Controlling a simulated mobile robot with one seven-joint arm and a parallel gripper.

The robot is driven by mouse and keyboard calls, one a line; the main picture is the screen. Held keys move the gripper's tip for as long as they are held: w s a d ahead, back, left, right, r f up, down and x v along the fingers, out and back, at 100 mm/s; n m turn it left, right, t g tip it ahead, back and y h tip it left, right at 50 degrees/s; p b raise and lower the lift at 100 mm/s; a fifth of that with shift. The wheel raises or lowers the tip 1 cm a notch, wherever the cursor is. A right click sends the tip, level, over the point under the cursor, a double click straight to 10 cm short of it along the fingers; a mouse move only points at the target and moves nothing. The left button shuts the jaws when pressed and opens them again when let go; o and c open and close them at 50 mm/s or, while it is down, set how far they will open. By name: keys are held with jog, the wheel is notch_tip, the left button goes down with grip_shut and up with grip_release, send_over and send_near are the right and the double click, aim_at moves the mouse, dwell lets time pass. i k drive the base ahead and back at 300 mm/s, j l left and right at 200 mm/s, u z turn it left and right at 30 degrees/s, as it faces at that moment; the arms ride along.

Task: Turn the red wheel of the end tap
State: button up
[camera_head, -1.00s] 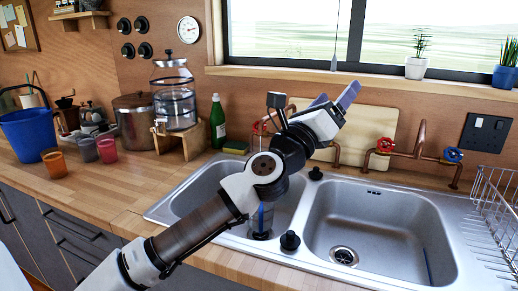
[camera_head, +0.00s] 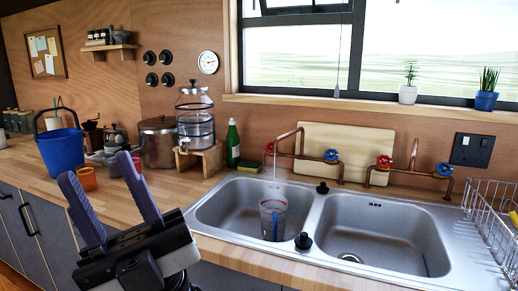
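Two copper taps stand behind the double sink. The right-hand tap (camera_head: 410,168) has a red wheel (camera_head: 384,162) on its left and a blue wheel (camera_head: 444,169) on its right. The left-hand tap (camera_head: 300,148) has a red wheel (camera_head: 269,148) and a blue wheel (camera_head: 331,155). A thin pale streak, apparently water, falls from it toward a clear cup (camera_head: 272,218) in the left basin. I cannot tell from the picture alone which tap is the end one. My gripper (camera_head: 97,168) is at the lower left, its two purple fingers apart and empty, away from both taps.
The sink (camera_head: 388,235) has two basins, with black knobs on its rim. A board (camera_head: 345,140) leans behind the taps. A wire rack (camera_head: 490,205) stands at the right. A green bottle (camera_head: 233,145), a dispenser (camera_head: 195,120) and a blue bucket (camera_head: 62,150) stand left of the sink.

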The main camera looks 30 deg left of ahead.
aim_at(270, 144)
jog(key=u, duration=1.25)
jog(key=i+j+u, duration=0.1)
jog(key=i+u, duration=0.25)
jog(key=i, duration=0.65)
jog(key=i+l, duration=0.1)
jog(key=l, duration=0.15)
jog(key=i+l, duration=0.15)
jog(key=l, duration=0.1)
